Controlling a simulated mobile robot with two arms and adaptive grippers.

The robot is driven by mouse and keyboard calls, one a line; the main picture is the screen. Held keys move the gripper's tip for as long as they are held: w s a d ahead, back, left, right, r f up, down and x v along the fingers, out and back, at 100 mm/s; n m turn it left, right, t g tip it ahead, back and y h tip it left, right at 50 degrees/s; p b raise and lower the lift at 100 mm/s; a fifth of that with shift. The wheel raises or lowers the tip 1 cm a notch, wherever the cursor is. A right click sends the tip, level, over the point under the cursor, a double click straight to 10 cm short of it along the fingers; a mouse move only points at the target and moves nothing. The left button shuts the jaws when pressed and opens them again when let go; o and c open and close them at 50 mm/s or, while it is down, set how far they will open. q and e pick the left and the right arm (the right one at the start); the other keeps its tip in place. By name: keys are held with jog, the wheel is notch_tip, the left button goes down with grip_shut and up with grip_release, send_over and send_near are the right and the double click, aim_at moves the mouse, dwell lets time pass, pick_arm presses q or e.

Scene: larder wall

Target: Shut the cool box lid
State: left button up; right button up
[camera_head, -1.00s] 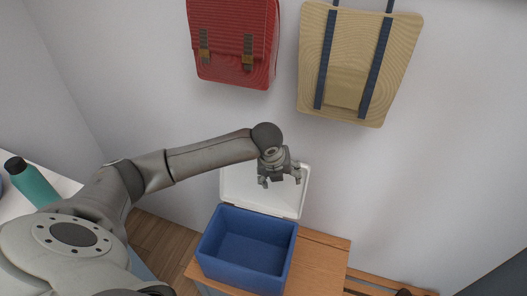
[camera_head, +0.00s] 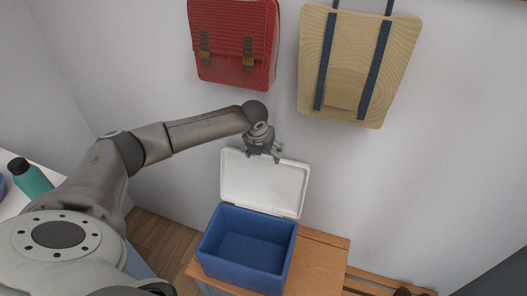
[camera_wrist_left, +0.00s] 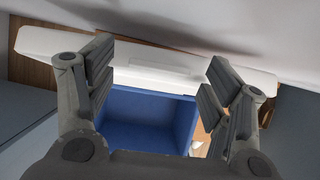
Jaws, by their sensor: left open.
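The cool box (camera_head: 210,268) is blue, empty inside and stands on a wooden bench. Its white lid (camera_head: 265,186) is open, standing up at the back of the box on the wall side. My left gripper (camera_head: 263,157) is open and empty at the lid's upper edge, pointing down; I cannot tell whether it touches. In the left wrist view, the white lid (camera_wrist_left: 150,78) crosses behind the open fingers, and the blue box (camera_wrist_left: 145,135) shows below it. My right gripper is not in view.
A red satchel (camera_head: 233,45) and a beige bag (camera_head: 345,85) with dark straps hang on the wall above. A teal bottle (camera_head: 32,178) stands on a white surface at the left. The wooden bench top (camera_head: 318,262) is bare right of the box.

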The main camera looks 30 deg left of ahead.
pick_arm(q)
jog(key=shift+f, duration=0.15)
jog(key=c, duration=1.5)
jog(key=shift+o, duration=0.2)
